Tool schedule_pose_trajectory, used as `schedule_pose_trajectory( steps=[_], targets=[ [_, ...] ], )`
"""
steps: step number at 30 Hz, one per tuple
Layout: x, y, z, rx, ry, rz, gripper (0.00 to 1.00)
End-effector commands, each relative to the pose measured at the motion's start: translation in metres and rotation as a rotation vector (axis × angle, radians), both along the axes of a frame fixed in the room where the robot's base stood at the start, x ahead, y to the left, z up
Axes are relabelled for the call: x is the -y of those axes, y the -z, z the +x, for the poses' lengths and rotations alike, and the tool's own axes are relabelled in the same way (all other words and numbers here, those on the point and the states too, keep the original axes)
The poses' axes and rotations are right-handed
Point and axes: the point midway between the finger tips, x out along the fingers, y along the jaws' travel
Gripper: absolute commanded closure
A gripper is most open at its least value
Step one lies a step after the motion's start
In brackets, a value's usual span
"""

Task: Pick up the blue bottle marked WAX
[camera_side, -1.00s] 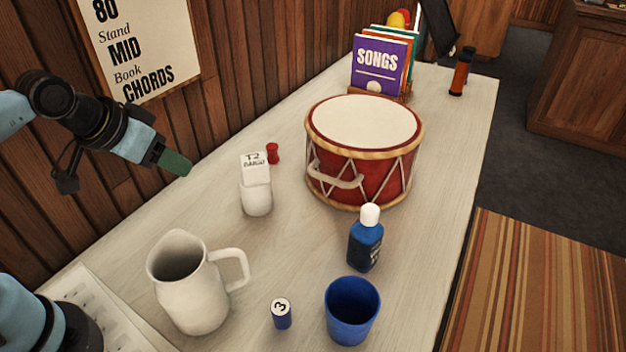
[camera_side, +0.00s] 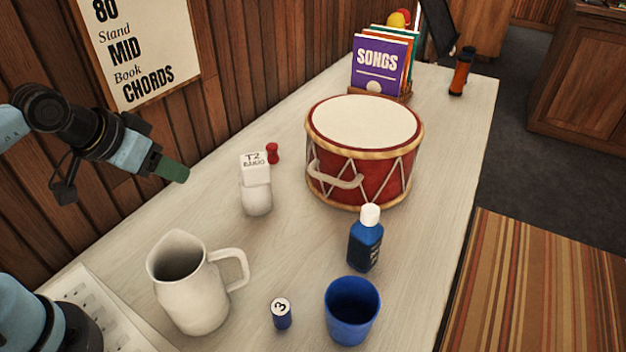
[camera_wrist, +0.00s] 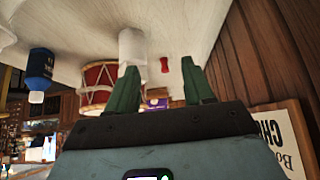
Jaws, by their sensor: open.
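The blue bottle (camera_side: 365,246) with a white cap stands upright on the table, in front of the drum. Its label is too small to read in the side view. It also shows in the wrist view as a blue bottle (camera_wrist: 40,68) upside down at the left. My gripper (camera_side: 176,173) is at the left in the side view, raised above the table near the wood wall, well away from the bottle. In the wrist view its two green fingers (camera_wrist: 160,88) stand apart with nothing held between them.
A white jug (camera_side: 190,285), a blue cup (camera_side: 352,312) and a small blue cylinder marked 3 (camera_side: 281,316) stand near the bottle. A red drum (camera_side: 350,180), a white container with a block on top (camera_side: 256,196) and a small red piece (camera_side: 272,153) stand farther back.

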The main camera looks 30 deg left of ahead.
Motion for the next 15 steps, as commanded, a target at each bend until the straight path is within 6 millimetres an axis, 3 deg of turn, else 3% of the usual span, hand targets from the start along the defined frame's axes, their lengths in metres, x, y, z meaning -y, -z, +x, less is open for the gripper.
schedule_pose_trajectory(
  steps=[11,15],
  targets=[
    [0.002,-0.001,0.001,0.0,0.011,0.0,0.41],
    [0.024,-0.007,0.014,0.002,0.116,-0.008,0.41]
  ],
)
